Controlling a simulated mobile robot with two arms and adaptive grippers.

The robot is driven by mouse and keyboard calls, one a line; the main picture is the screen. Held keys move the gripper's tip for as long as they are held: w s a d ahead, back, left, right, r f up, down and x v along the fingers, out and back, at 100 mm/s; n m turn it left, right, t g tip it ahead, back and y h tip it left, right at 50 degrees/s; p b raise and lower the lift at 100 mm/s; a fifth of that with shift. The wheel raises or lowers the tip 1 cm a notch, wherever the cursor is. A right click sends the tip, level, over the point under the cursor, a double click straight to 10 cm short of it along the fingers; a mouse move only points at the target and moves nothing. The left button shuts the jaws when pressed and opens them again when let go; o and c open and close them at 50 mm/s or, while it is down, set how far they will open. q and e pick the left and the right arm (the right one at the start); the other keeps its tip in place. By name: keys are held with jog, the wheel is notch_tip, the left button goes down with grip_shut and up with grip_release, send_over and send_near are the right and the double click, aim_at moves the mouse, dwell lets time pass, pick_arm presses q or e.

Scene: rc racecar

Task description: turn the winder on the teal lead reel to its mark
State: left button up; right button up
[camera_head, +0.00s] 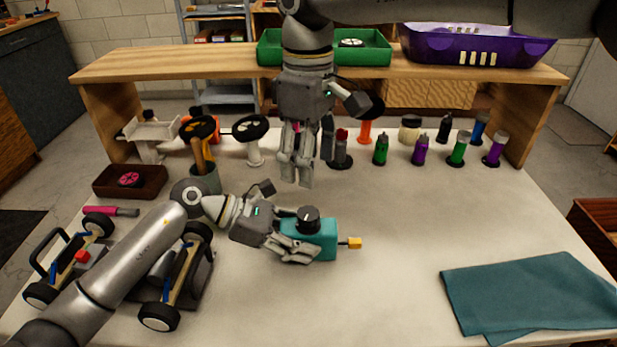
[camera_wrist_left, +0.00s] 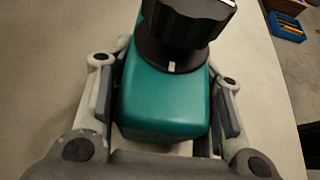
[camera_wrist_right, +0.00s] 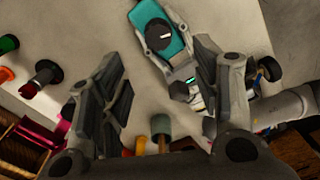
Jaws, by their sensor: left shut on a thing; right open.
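The teal lead reel (camera_head: 322,240) lies on the table with a yellow tip (camera_head: 354,243) at its right end. Its black winder (camera_head: 308,218) sits on top and is also large in the left wrist view (camera_wrist_left: 185,25). A short white mark (camera_wrist_left: 172,67) shows at the winder's foot, and the knob's top has a light line in the right wrist view (camera_wrist_right: 161,36). My left gripper (camera_head: 298,237) is shut on the reel's body, one finger along each side. My right gripper (camera_head: 297,178) is open and empty, above and behind the reel, apart from the winder.
A wheeled car chassis (camera_head: 180,275) stands at left under my left arm. A teal cloth (camera_head: 530,295) lies front right. Several bottles (camera_head: 420,150) and round-topped stands (camera_head: 253,150) line the back. A cup (camera_head: 206,180) stands behind my left gripper.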

jog(key=shift+r, duration=0.35)
jog(key=n+g+y, duration=0.4)
jog(key=n+y, duration=0.1)
jog(key=y, duration=0.3)
send_over(317, 213)
jog(key=s+a, duration=0.2)
jog(key=s, duration=0.1)
jog(key=f, duration=0.6)
jog(key=shift+w+a+f, duration=0.15)
jog(key=shift+w+f, duration=0.05)
jog(key=shift+f, duration=0.15)
jog(key=shift+w+d+f+g+y, duration=0.1)
jog(key=shift+d+f+g+y, duration=0.2)
jog(key=shift+y, duration=0.3)
jog(key=w+d+f+t+y, duration=0.2)
jog(key=d+f+t+y, duration=0.35)
jog(key=d+y, duration=0.55)
jog(key=a, duration=0.3)
jog(key=a+h, duration=0.1)
jog(key=a, duration=0.2)
jog(key=a+h, duration=0.1)
jog(key=a, duration=0.2)
jog(key=shift+w+a+f, duration=0.2)
jog(key=shift+a+f, duration=0.05)
jog(key=shift+f, duration=0.1)
